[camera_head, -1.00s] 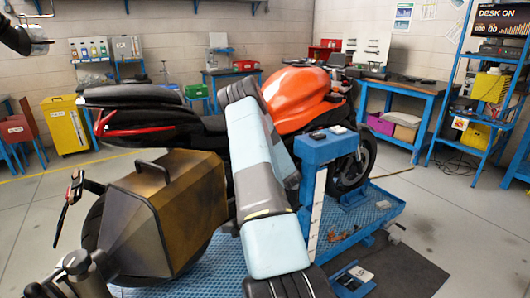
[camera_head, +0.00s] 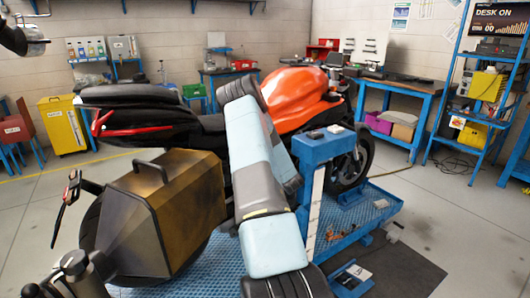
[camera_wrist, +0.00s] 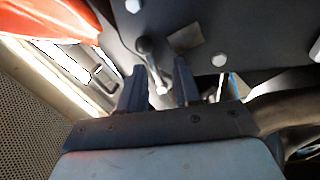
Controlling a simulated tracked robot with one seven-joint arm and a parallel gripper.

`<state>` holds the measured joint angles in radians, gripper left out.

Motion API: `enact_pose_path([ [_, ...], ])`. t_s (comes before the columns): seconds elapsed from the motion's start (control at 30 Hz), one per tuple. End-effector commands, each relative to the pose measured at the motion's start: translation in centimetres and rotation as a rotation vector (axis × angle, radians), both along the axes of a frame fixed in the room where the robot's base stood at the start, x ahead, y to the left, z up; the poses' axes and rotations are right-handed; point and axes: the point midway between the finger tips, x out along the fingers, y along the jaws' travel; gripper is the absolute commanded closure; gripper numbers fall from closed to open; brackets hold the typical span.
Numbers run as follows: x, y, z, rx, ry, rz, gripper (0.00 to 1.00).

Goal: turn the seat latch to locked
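The motorcycle (camera_head: 295,92) has an orange tank and a black seat (camera_head: 135,93) with a red tail strip. In the wrist view, my gripper (camera_wrist: 160,76) has its two dark fingers apart. A small grey lever (camera_wrist: 150,62), which looks like the seat latch, hangs from a round pivot on a dark panel (camera_wrist: 190,20). Its pale tip shows in the gap between the fingers. I cannot tell whether either finger touches it. In the head view my arm hides the gripper and the lever.
A bronze case (camera_head: 165,215) with a handle sits at the bike's rear left, close to my arm. The bike stands on a blue platform (camera_head: 375,212) beside a blue post (camera_head: 314,195). Orange bodywork (camera_wrist: 50,20) lies upper left in the wrist view. Open floor lies to the right.

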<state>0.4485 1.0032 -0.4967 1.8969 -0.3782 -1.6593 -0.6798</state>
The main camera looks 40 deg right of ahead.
Motion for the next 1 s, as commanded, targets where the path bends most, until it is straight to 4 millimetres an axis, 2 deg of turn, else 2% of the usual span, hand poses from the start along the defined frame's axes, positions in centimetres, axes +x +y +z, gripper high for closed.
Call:
enact_pose_path([
  [0.1,-1.9,0.3,-0.4,0.002,0.001,-0.003,0.67],
  [0.33,-4.1,0.8,-0.8,-0.001,0.000,-0.001,0.67],
  [1.0,-4.3,0.9,-0.7,0.000,-0.002,-0.002,0.67],
])
